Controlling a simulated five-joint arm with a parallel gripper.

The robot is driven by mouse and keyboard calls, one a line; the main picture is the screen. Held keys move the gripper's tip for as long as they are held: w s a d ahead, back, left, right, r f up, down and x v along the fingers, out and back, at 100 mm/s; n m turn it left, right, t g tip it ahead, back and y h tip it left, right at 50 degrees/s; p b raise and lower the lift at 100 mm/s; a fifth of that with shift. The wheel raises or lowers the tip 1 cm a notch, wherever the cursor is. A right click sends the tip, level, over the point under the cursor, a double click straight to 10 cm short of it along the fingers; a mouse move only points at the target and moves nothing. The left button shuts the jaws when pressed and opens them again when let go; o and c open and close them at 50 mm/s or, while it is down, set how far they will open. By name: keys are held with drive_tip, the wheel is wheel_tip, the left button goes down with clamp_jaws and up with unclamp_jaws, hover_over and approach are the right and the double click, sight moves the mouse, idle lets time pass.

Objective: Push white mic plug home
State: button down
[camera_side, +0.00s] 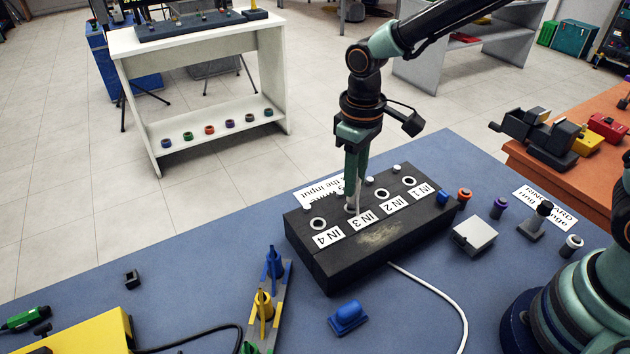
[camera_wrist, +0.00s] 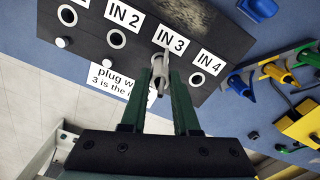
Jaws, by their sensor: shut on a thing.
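My gripper (camera_side: 354,200) points down over the black input box (camera_side: 330,270), at the socket labelled IN 3. In the wrist view my gripper's green fingers (camera_wrist: 160,82) are shut on the white mic plug (camera_wrist: 160,76), which looks pale grey and lines up with the IN 3 socket. In the side view only a pale sliver of the plug shows between the fingers. The IN 3 socket is mostly hidden by the plug and fingers, so how deep the plug sits cannot be told.
Open sockets IN 4 (camera_side: 318,223), IN 2 (camera_side: 382,194) and IN 1 (camera_side: 409,181) flank it. A printed card (camera_side: 318,191) lies behind the box. A white cable (camera_side: 440,292) runs from its front. A blue block (camera_side: 348,317) and a stand with colored plugs (camera_side: 264,305) are nearby.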

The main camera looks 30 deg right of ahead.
drive_tip(key=shift+f, duration=0.75)
drive_tip(key=shift+f, duration=0.35)
drive_tip(key=c, duration=0.6)
unclamp_jaws()
wheel_tip(320, 180, up, 12)
drive_tip(key=shift+r, duration=0.1)
